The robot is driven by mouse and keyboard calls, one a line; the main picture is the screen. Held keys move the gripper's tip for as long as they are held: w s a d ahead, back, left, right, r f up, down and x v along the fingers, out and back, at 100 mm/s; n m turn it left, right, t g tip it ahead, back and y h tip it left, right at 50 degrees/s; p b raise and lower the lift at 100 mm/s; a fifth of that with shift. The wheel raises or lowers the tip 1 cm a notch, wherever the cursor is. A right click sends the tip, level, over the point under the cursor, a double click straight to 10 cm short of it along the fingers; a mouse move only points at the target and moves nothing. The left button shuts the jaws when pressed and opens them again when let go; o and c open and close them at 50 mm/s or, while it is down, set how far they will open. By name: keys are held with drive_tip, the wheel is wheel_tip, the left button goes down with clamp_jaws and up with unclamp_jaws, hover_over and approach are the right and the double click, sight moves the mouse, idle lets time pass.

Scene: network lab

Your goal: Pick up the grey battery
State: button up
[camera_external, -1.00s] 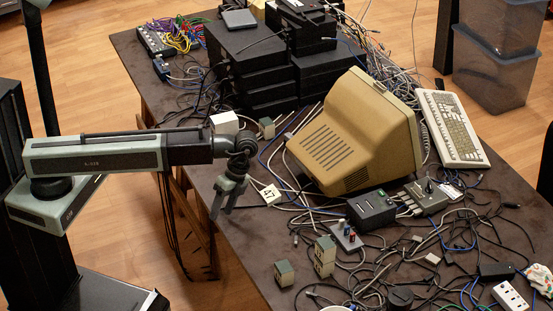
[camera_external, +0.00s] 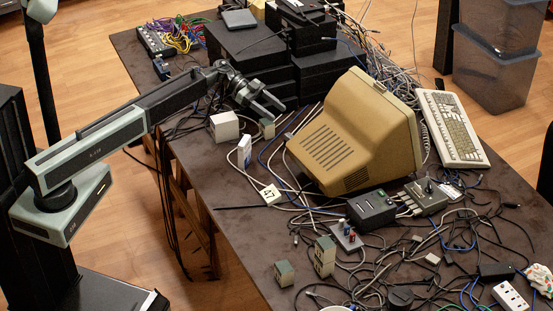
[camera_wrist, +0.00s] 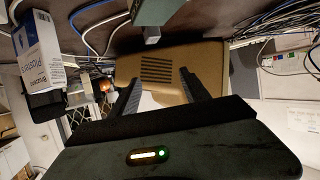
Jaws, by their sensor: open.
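My gripper (camera_external: 273,104) is open and empty, raised over the back left of the table, beside the stacked black boxes. Its two fingers also show in the wrist view (camera_wrist: 158,88), spread apart. A small grey-green block (camera_external: 267,129) stands on the table just below the fingertips in the external view, apart from them. A grey block (camera_wrist: 152,34) shows at the top of the wrist view, outside the fingers. More grey-green blocks stand at the front, a single one (camera_external: 284,273) and a taller one or pair (camera_external: 325,256). I cannot tell which is the grey battery.
A white cube (camera_external: 224,127) and a white-and-blue plasters box (camera_external: 244,152) stand near the table's left edge; the box also shows in the wrist view (camera_wrist: 42,50). A beige monitor (camera_external: 350,135) stands right of them. Black boxes (camera_external: 250,75) stand behind. Loose cables cover much of the table.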

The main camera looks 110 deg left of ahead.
sight(286, 134)
wheel_tip(286, 134, down, 6)
drive_tip(key=b, duration=0.4)
drive_tip(key=shift+r+b, duration=0.15)
drive_tip(key=shift+b, duration=0.15)
drive_tip(key=b+x, duration=0.2)
drive_tip(key=x, duration=0.3)
drive_tip(key=shift+d+f, duration=0.1)
drive_tip(key=shift+f, duration=0.1)
drive_tip(key=shift+r, duration=0.1)
clamp_jaws()
